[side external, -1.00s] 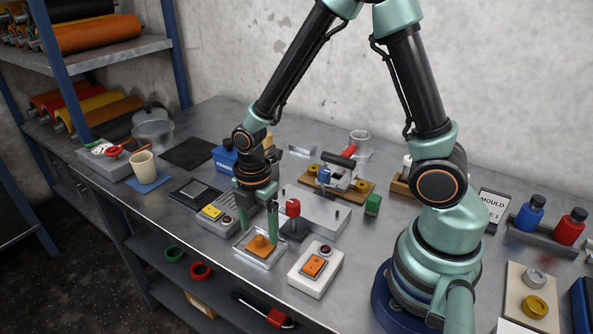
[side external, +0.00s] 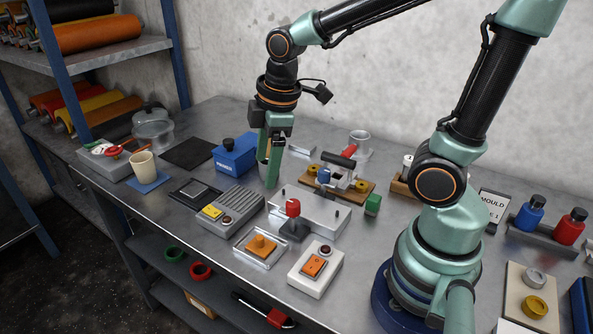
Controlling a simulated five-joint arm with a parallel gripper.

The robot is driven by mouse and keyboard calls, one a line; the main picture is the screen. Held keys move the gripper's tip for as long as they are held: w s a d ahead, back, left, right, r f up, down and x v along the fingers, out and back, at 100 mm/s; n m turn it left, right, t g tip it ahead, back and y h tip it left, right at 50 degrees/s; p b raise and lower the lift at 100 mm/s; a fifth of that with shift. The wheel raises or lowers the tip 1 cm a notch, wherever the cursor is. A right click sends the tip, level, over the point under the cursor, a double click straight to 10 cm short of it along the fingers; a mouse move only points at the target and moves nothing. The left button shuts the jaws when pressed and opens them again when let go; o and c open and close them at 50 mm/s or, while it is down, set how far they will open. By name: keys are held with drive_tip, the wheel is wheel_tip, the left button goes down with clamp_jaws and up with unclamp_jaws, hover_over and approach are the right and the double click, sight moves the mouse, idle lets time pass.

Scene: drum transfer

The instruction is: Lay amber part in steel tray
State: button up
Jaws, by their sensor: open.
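The amber part (side external: 262,243), an orange-yellow piece with a raised knob, lies in the shallow steel tray (side external: 246,254) near the front edge of the bench. The tray's rim shows around it. My gripper (side external: 267,172) is open and empty, up and behind the tray, beside the blue box. It is well clear of the amber part and points down. One finger partly hides the other and whatever stands behind them.
A grey unit with a yellow button (side external: 211,211) stands left of the tray, a white switch box (side external: 316,268) right of it. A red-knobbed lever (side external: 293,210) and grey fixture (side external: 328,215) stand behind. A blue box (side external: 236,153) is left of my gripper.

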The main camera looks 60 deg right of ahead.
drive_tip(key=s+d+r+m+t, duration=0.2)
drive_tip(key=r+m, duration=0.3)
drive_tip(key=m, duration=0.5)
drive_tip(key=shift+s+d+r+t, duration=0.2)
drive_tip(key=shift+s+r+t, duration=0.05)
drive_tip(key=shift+s+t, duration=0.4)
